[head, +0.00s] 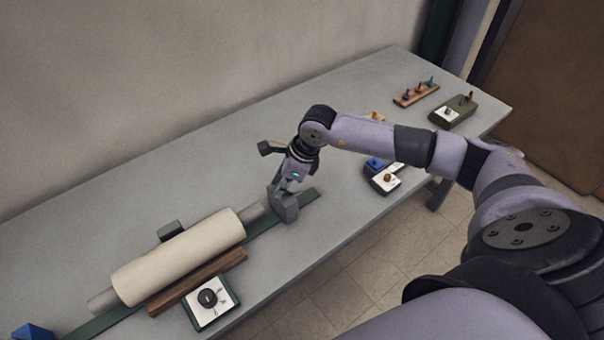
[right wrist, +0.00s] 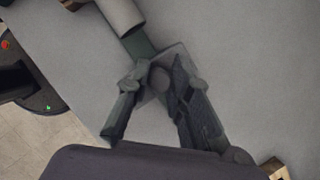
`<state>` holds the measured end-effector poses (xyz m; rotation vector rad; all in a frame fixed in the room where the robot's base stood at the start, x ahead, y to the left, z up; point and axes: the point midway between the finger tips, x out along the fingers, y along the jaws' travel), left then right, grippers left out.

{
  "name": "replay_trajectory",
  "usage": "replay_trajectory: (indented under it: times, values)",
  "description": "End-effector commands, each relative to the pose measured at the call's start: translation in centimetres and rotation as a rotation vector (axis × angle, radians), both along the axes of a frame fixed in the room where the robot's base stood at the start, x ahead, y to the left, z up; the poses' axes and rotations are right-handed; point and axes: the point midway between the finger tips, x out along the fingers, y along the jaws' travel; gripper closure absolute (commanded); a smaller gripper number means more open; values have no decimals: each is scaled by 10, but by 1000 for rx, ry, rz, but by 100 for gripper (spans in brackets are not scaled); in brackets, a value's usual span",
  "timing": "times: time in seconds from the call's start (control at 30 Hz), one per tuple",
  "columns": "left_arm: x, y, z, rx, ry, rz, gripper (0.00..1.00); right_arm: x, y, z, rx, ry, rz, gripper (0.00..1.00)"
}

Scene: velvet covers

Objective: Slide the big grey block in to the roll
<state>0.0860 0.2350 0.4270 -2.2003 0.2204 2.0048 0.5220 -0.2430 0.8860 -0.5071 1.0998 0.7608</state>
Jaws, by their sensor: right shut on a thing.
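The big grey block (head: 287,209) stands on a dark green strip (head: 308,197), a little to the right of the roll. The cream roll (head: 180,258) lies lengthwise along the strip, with a grey end (head: 252,212) sticking out towards the block. My right gripper (head: 286,187) reaches down from above and is shut on the block. In the right wrist view the block (right wrist: 158,82) shows between the fingers (right wrist: 155,75), partly hidden by them. A short piece of green strip shows there between block and roll end (right wrist: 122,14). My left gripper is out of view.
A brown wooden bar (head: 197,282) lies along the roll's front side, and a small dark block (head: 171,230) is behind it. A dial box (head: 211,302) stands in front. A blue block (head: 33,331) is at far left. Small boxes (head: 386,181) lie right of the gripper.

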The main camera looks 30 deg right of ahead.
Motion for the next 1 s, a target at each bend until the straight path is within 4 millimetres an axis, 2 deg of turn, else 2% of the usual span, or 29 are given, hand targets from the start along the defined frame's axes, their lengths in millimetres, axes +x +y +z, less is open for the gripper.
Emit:
replay_trajectory:
  times: [0.03, 0.2, 0.57, 0.6, 0.87, 1.0]
  values:
    - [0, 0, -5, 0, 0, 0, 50, -1, 16, -3, 5, -2, 6, 100]
    - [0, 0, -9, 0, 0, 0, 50, -3, 39, -2, 1, -1, 2, 100]
    - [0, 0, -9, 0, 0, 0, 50, -5, 45, -1, 5, 1, 2, 100]
    - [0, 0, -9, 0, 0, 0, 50, -5, 45, -1, 5, 2, 2, 78]
    - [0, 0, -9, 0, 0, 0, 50, -4, 44, -1, 3, 1, 1, 61]
    - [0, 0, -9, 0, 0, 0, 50, -4, 43, -1, 1, 1, -1, 61]
